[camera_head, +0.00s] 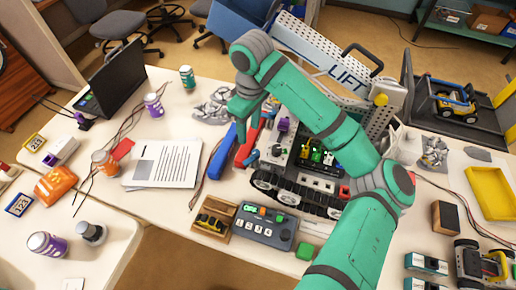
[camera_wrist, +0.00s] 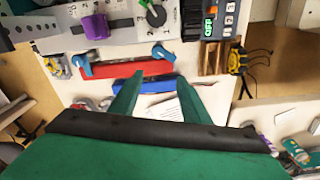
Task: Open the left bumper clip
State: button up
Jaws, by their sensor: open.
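A tracked robot (camera_head: 300,185) stands on the table with a red bumper bar (camera_head: 250,143) along its side. The red bar (camera_wrist: 125,68) spans the wrist view, with a blue clip near each end: one at left (camera_wrist: 82,66) and one at right (camera_wrist: 163,53). The right one also shows as the near clip in the head view (camera_head: 252,158); my arm crowds the far end there. Which clip the task calls left is not marked. My gripper (camera_wrist: 156,82) is open and empty, its fingertips close to the red bar, between the clips; contact is unclear.
A blue bar (camera_head: 222,152) lies beside the red one. A grey control box (camera_head: 265,228) and a wooden tray (camera_head: 213,217) stand in front. A paper sheet (camera_head: 163,165) and an open laptop (camera_head: 112,80) are left. A ramp marked LIFT (camera_head: 325,62) stands behind.

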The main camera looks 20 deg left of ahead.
aim_at(256, 152)
jog(key=shift+h, duration=0.3)
jog(key=f, duration=0.3)
jog(key=d+f, duration=0.1)
jog(key=f, duration=0.3)
jog(key=d+f, duration=0.1)
jog(key=f, duration=0.2)
jog(key=shift+w+f, duration=0.1)
jog(key=shift+f, duration=0.05)
jog(key=c, duration=1.1)
